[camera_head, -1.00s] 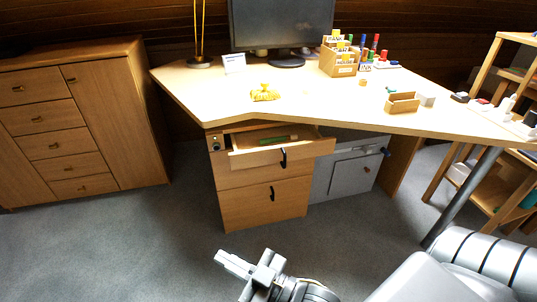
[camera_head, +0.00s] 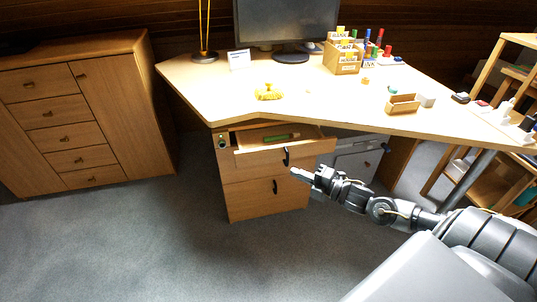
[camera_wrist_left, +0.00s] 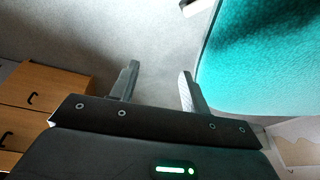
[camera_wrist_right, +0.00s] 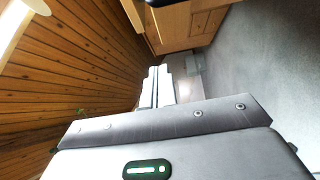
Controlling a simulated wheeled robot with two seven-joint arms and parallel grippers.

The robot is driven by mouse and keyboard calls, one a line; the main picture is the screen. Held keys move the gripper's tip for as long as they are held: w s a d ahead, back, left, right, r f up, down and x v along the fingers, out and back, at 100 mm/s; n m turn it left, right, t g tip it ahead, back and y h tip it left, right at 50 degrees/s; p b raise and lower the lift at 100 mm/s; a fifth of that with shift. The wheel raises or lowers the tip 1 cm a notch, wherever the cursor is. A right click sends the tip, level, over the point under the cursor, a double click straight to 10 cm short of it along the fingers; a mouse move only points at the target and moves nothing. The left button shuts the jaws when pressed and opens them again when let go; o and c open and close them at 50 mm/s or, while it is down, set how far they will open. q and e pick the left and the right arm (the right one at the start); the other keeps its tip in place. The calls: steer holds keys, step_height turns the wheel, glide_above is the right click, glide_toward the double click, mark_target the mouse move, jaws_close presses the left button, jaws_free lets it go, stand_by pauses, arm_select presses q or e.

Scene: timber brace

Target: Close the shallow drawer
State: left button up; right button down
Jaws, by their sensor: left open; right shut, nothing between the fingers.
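The shallow drawer (camera_head: 262,158) is the top drawer of the wooden pedestal under the desk, and it stands pulled out. A green object (camera_head: 281,137) lies inside it. Its front has a dark handle (camera_head: 286,156). My right gripper (camera_head: 302,175) is shut and empty, in front of the drawer's right part and a little below the handle in the head view; I cannot tell whether it touches. In the right wrist view its fingers (camera_wrist_right: 158,88) are together. My left gripper (camera_wrist_left: 155,85) is open and empty in the left wrist view, and is not in the head view.
The desk top (camera_head: 330,100) overhangs the pedestal. The lower drawer (camera_head: 250,200) is shut. A grey cabinet (camera_head: 358,160) stands right of the pedestal, and a wooden cabinet (camera_head: 90,120) stands at left. A teal surface (camera_wrist_left: 265,55) is close to my left gripper. The floor in front is clear.

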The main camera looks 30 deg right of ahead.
glide_toward(259, 151)
steer(key=s+a, duration=0.2)
steer(key=w, duration=0.2)
steer(key=w+b, duration=0.1)
steer(key=w, duration=0.1)
steer(key=w+a, duration=0.1)
steer(key=w, duration=0.1)
steer(key=shift+w, duration=0.1)
steer(key=shift+w+d+b, duration=0.2)
steer(key=shift+w+b, duration=0.1)
steer(key=shift+w, duration=0.2)
arm_select(q)
steer(key=w+t, duration=0.1)
steer(key=w+d+r+t, duration=0.1)
steer(key=w+d+r+t+h, duration=0.1)
steer(key=w, duration=0.1)
steer(key=shift+d+r+m, duration=0.1)
steer(key=shift+d+m, duration=0.1)
steer(key=shift+m, duration=0.1)
